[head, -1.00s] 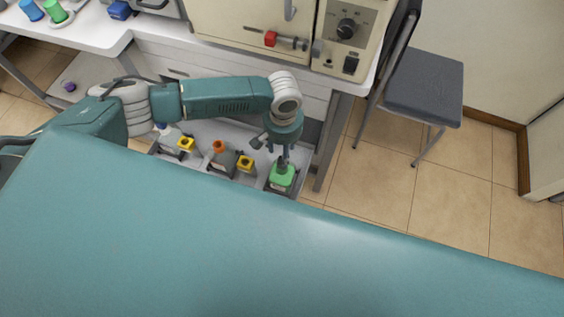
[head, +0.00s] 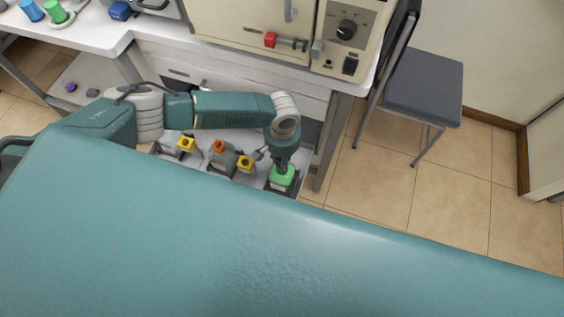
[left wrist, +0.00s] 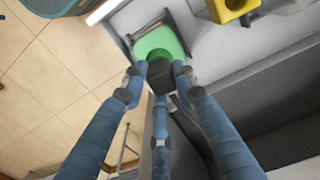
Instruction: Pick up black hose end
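A bottle with a bright green top (head: 282,179) stands at the right end of a grey tray below the bench. It also shows in the left wrist view (left wrist: 160,42). A black blocky piece (left wrist: 160,77), likely the black hose end, sits at the green top. My left gripper (head: 281,165) points down over the green top. In the left wrist view its fingers (left wrist: 158,84) stand around the black piece, with the tips close to it. I cannot tell whether they press on it. My right gripper is not in view.
The grey tray (head: 306,158) also holds several bottles with yellow and orange tops, left of the gripper. A cream machine (head: 250,30) stands on the white bench above. A grey chair (head: 425,85) stands at the right. Tiled floor (head: 375,195) is free between.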

